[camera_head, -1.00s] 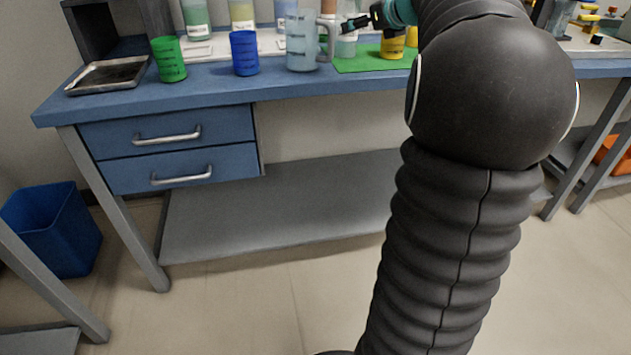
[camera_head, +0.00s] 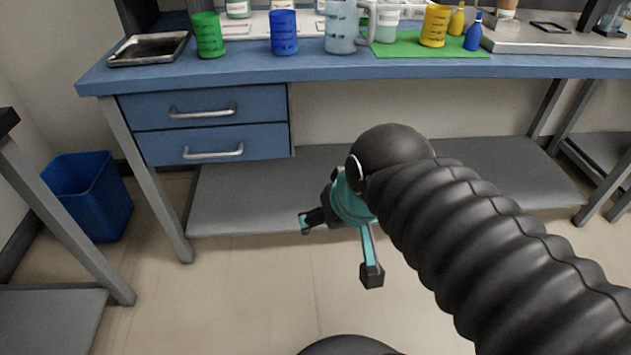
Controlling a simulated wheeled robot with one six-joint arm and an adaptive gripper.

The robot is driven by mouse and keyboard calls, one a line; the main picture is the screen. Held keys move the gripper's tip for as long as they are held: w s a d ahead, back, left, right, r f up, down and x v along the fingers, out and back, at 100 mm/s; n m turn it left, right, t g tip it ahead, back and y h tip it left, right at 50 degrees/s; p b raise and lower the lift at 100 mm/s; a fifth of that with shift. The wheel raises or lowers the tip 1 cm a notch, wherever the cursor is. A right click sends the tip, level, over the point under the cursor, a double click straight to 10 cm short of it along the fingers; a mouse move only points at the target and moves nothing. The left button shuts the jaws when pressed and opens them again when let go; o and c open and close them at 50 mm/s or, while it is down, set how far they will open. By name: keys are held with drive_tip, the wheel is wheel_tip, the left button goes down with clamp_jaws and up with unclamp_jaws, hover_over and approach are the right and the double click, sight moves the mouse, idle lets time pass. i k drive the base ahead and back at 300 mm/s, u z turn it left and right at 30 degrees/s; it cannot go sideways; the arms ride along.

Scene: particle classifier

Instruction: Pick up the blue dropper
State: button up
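The blue dropper (camera_head: 473,35) stands upright on the green mat (camera_head: 408,47), near the mat's right end. A yellow dropper (camera_head: 457,22) stands just behind it to the left. My gripper (camera_head: 338,249) is below the bench top, in front of the lower shelf, down and left of the blue dropper and well apart from it. Its two fingers are spread wide with nothing between them.
On the bench (camera_head: 350,71) stand a yellow beaker (camera_head: 435,26), a clear pitcher (camera_head: 341,30), a blue beaker (camera_head: 284,33) and a green beaker (camera_head: 209,36). A metal tray (camera_head: 148,49) lies at the left end. A grey slab (camera_head: 545,40) lies right of the blue dropper.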

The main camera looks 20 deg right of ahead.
sight(475, 33)
drive_tip(key=z, duration=1.3)
